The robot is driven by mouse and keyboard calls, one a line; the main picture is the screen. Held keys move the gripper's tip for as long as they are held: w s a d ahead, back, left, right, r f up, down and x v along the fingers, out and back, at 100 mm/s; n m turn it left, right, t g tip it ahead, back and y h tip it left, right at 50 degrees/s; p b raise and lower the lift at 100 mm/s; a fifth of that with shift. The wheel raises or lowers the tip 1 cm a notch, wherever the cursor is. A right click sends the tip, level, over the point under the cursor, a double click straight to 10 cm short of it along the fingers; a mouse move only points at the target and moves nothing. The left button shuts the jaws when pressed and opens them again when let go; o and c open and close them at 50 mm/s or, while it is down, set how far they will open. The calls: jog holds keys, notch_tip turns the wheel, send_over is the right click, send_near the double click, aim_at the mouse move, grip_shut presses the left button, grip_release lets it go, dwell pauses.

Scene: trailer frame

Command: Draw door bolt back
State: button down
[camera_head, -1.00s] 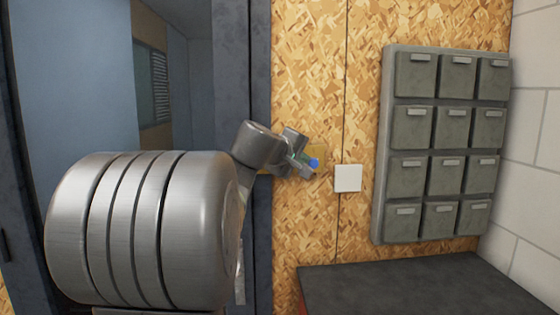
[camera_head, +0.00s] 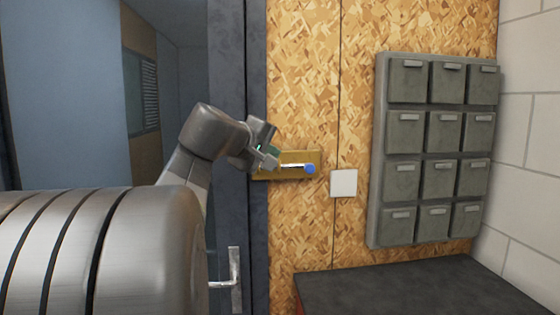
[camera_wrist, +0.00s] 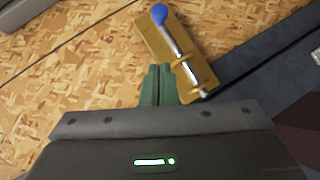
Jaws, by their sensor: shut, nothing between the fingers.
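The door bolt is a silver rod (camera_wrist: 177,42) with a blue knob (camera_head: 309,169) on a brass-coloured plate (camera_head: 313,158) on the chipboard wall. The knob is at the rod's right end in the head view. In the wrist view the knob (camera_wrist: 159,13) is at the top and the plate (camera_wrist: 208,75) slants down right. My gripper (camera_head: 272,160) is shut and empty, left of the knob and in front of the plate's left part, hiding some of it. In the wrist view its green fingertips (camera_wrist: 161,72) are together beside the plate's edge; contact cannot be told.
A dark door frame (camera_head: 257,225) stands left of the bolt, with a lever handle (camera_head: 235,280) lower down. A white square plate (camera_head: 343,183) is right of the bolt. Grey wall boxes (camera_head: 436,150) hang further right above a dark bench top (camera_head: 410,290).

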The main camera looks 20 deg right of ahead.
jog(key=shift+v, duration=1.5)
jog(key=shift+w, duration=0.1)
